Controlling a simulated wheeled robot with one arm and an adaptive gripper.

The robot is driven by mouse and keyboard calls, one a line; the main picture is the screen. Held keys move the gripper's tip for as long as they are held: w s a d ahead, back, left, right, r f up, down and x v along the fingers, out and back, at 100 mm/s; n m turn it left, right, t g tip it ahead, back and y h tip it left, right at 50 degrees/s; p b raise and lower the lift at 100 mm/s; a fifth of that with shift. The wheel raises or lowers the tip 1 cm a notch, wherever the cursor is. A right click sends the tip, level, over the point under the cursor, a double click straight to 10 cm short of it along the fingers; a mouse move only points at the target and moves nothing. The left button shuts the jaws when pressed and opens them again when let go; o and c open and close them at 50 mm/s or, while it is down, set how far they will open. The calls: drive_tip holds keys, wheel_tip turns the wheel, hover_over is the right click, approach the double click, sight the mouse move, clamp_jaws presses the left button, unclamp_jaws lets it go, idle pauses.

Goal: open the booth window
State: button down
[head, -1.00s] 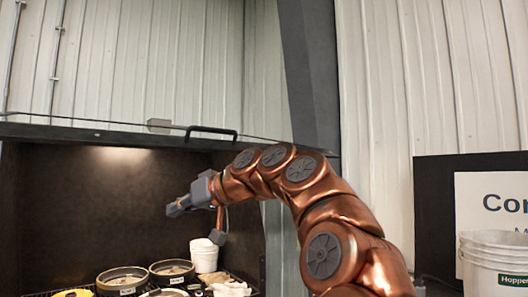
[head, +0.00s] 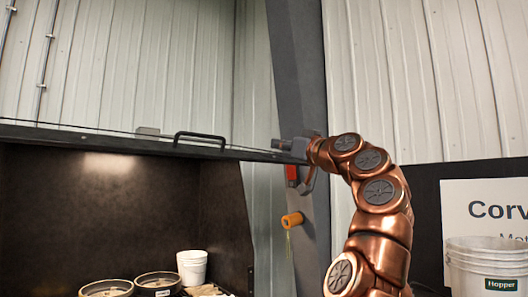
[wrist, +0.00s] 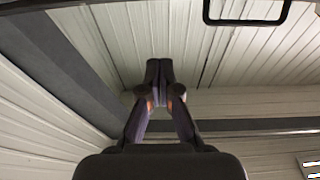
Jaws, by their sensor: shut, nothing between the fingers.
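The booth window's dark front edge (head: 100,137) runs across the top of the booth opening in the head view. A black bar handle (head: 201,135) stands on it; part of this handle also shows at the top of the wrist view (wrist: 247,21). My gripper (head: 279,144) is right of the handle, near the right end of the edge, apart from the handle. In the wrist view its fingers (wrist: 158,70) are shut together with nothing between them. I cannot tell whether the gripper touches the edge.
A white hopper bucket (head: 483,268) and a sign (head: 490,208) are at right.

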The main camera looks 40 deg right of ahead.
sight(252, 154)
drive_tip(key=shift+w+d+f+p, duration=0.2)
drive_tip(key=shift+w+p, duration=0.3)
drive_tip(key=shift+w, duration=1.4)
drive_tip(key=shift+w+d+f+p, duration=0.1)
drive_tip(key=shift+w+f+p, duration=0.3)
drive_tip(key=shift+w, duration=1.5)
drive_tip(key=shift+w+d+f+p, duration=0.15)
drive_tip(key=shift+w+p, duration=0.5)
drive_tip(key=shift+w, duration=1.25)
drive_tip(key=shift+r, duration=0.1)
